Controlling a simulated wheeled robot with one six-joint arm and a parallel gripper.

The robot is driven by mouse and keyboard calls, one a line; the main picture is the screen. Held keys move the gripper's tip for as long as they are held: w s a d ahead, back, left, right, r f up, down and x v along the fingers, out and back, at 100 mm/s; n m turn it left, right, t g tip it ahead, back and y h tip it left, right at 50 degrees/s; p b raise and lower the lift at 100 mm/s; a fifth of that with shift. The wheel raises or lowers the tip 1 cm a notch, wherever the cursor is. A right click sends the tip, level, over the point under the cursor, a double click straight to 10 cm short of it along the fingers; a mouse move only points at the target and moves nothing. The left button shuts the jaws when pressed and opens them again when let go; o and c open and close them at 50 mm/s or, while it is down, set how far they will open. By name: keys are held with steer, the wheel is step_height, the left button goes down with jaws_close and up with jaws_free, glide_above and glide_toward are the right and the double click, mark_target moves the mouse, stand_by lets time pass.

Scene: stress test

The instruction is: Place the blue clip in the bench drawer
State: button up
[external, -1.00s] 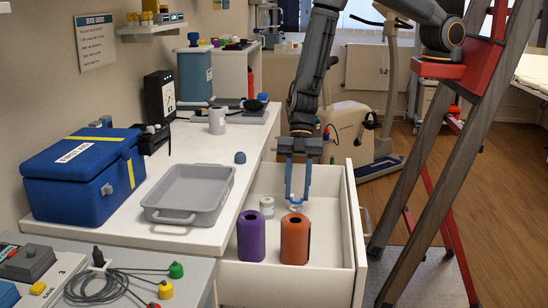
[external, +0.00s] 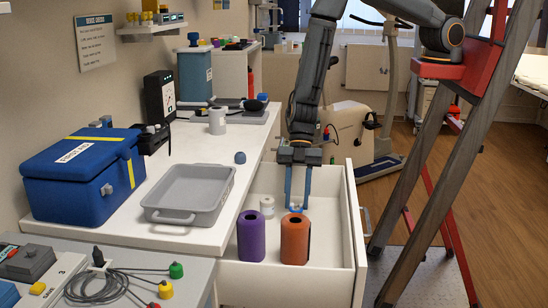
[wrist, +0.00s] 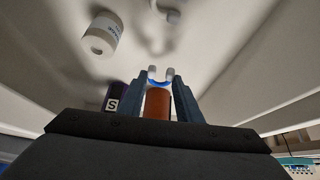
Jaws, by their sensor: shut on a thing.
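The bench drawer (external: 340,225) is pulled open. My gripper (external: 296,206) points down inside it, just behind an orange cylinder, which partly hides the fingertips in the external view. In the wrist view my gripper (wrist: 160,82) is shut on the blue clip (wrist: 160,83), a small curved blue piece with pale ends between the fingertips. The clip is hard to make out in the external view. Whether it touches the drawer floor I cannot tell.
In the drawer stand a purple cylinder (external: 251,236), the orange cylinder (external: 295,240) and a white roll (external: 267,206). On the bench are a grey tray (external: 165,212), a blue box (external: 70,195) and a small blue knob-like piece (external: 240,157). A ladder frame (external: 420,160) stands to the right.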

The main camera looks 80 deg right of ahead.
steer(key=o, duration=1)
steer(key=shift+r+p, duration=0.4)
steer(key=shift+r, duration=0.2)
steer(key=shift+w+d+r, duration=0.1)
steer(key=shift+d+r, duration=0.05)
steer(key=shift+r, duration=0.2)
steer(key=b+v, duration=0.3)
steer(key=v, duration=0.8)
steer(key=shift+d+r, duration=0.15)
steer(key=shift+r, duration=0.05)
